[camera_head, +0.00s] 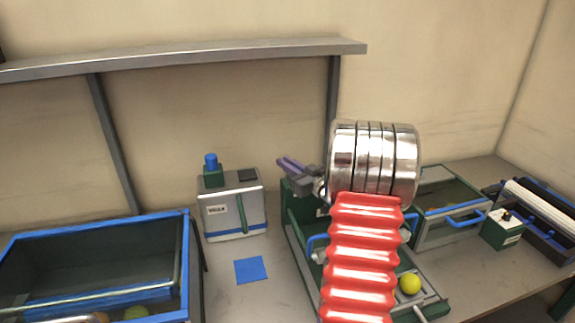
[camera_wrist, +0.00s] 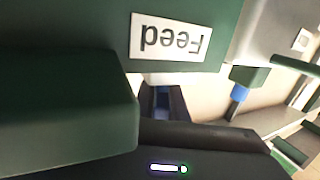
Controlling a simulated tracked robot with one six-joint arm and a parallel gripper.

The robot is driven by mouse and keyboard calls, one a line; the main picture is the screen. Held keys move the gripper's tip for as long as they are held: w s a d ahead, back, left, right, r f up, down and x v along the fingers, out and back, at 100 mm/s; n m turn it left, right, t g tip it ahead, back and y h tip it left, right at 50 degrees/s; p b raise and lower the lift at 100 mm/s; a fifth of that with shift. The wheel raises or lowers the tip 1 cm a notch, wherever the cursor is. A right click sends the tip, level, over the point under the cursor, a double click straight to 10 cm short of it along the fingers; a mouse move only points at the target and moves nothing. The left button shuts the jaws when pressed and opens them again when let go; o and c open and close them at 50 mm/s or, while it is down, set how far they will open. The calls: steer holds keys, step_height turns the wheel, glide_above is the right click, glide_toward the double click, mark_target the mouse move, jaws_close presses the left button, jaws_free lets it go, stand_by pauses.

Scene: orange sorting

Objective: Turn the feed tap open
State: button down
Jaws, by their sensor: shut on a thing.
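The green feed housing shows in the wrist view with its upside-down white "Feed" label (camera_wrist: 170,37). In the head view, part of a green housing (camera_head: 293,196) shows behind my arm. My gripper (camera_head: 306,181) is beside it. A purple piece (camera_head: 289,164) shows at the gripper; it looks like the feed tap's handle. In the wrist view a dark blue part (camera_wrist: 162,101) sits against the black gripper body below the label. My gripper is shut on the tap, but the contact is mostly hidden. I cannot tell the tap's angle.
A grey box with a blue knob (camera_head: 211,161) stands left, behind a blue square (camera_head: 251,270). A blue-rimmed bin (camera_head: 188,262) is at far left. A green drawer (camera_head: 445,233) stands right. A shelf (camera_head: 200,57) runs above.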

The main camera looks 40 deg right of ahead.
steer(key=shift+r, duration=0.1)
steer(key=c, duration=1.8)
jaws_free()
steer(key=shift+o, duration=0.2)
steer(key=shift+s, duration=0.1)
steer(key=s, duration=0.7)
steer(key=shift+s+a, duration=0.15)
steer(key=shift+a, duration=0.25)
